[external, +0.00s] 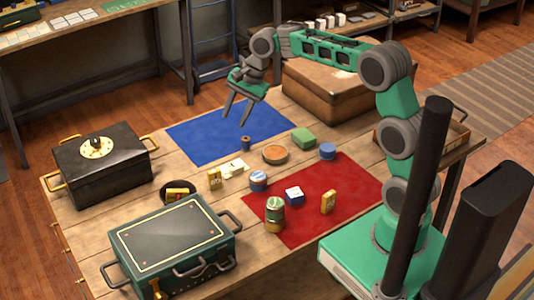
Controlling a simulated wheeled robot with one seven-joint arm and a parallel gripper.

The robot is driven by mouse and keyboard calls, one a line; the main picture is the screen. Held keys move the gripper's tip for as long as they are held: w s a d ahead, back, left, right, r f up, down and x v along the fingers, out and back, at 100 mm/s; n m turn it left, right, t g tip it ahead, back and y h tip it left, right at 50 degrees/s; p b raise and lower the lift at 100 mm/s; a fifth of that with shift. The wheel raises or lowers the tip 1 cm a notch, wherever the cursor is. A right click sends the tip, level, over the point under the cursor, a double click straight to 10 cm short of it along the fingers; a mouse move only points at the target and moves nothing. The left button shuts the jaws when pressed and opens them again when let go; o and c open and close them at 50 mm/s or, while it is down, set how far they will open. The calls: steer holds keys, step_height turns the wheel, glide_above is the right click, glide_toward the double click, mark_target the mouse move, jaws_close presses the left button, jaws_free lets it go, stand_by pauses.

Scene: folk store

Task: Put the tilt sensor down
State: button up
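My gripper (235,120) is over the blue mat (205,135), with its two fingers apart and nothing visible between them. A small dark brown spool-shaped thing (245,143) stands upright near the blue mat's front right edge, just below the fingertips and apart from them in the picture. I cannot tell for sure which thing is the tilt sensor; this small piece may be it.
A red mat (345,185) bears tins and small boxes. A black case (120,175), a green case (185,245) and a brown box (335,95) border the space.

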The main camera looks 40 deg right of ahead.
steer(key=s+d+n+t+h, duration=0.1)
steer(key=s+d+n, duration=0.4)
steer(key=s+d, duration=0.3)
steer(key=s+d+f+n+t+h, duration=0.1)
steer(key=s+d+n, duration=0.5)
steer(key=s, duration=0.9)
steer(key=d+h, duration=0.1)
steer(key=d, duration=0.2)
steer(key=shift+d+f+h, duration=0.15)
steer(key=shift+f+h, duration=0.05)
steer(key=shift+h, duration=0.1)
